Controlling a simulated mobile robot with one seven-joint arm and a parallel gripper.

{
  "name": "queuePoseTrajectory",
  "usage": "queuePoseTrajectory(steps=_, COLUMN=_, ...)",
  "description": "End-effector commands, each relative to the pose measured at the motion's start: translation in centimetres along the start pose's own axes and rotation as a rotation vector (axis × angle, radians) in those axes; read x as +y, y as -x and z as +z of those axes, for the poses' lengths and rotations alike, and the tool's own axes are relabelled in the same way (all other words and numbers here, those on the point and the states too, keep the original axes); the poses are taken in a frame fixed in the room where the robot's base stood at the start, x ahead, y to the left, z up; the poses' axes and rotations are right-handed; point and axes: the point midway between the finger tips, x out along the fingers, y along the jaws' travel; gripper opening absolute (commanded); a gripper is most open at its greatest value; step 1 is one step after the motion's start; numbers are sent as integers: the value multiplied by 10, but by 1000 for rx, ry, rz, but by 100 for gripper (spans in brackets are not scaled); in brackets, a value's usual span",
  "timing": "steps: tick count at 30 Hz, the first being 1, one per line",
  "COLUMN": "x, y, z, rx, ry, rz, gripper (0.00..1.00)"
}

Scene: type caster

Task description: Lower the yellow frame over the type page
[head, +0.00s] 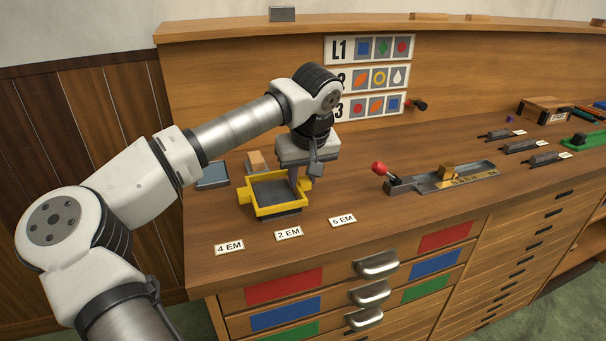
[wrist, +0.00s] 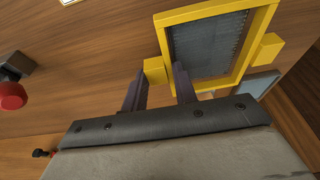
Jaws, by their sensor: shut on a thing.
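The yellow frame (head: 280,209) surrounds the dark grey type page (head: 272,191) on the left part of the bench. A dark edge shows below the frame's front side; I cannot tell whether the frame touches what is under it. In the wrist view, the frame (wrist: 203,11) encloses the ribbed grey type page (wrist: 208,45). My gripper (head: 300,180) is at the frame's right-hand tab in the head view. In the wrist view, my gripper (wrist: 159,72) has its two dark fingers shut on one yellow tab. The other tab (wrist: 268,48) is free.
Labels reading 4 EM (head: 229,247), 2 EM (head: 288,233) and 5 EM (head: 343,220) lie in front. A blue-grey tray (head: 212,175) and a tan block (head: 256,160) are behind. A metal caster with a red knob (head: 379,168) stands right. Bench space between is clear.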

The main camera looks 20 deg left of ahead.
Motion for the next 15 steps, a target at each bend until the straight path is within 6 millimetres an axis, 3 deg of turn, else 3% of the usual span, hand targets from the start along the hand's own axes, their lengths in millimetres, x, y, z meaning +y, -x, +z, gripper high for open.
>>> queuePoseTrajectory(steps=15, x=0, y=-4, z=1, rx=0, ry=0, rz=0, gripper=2)
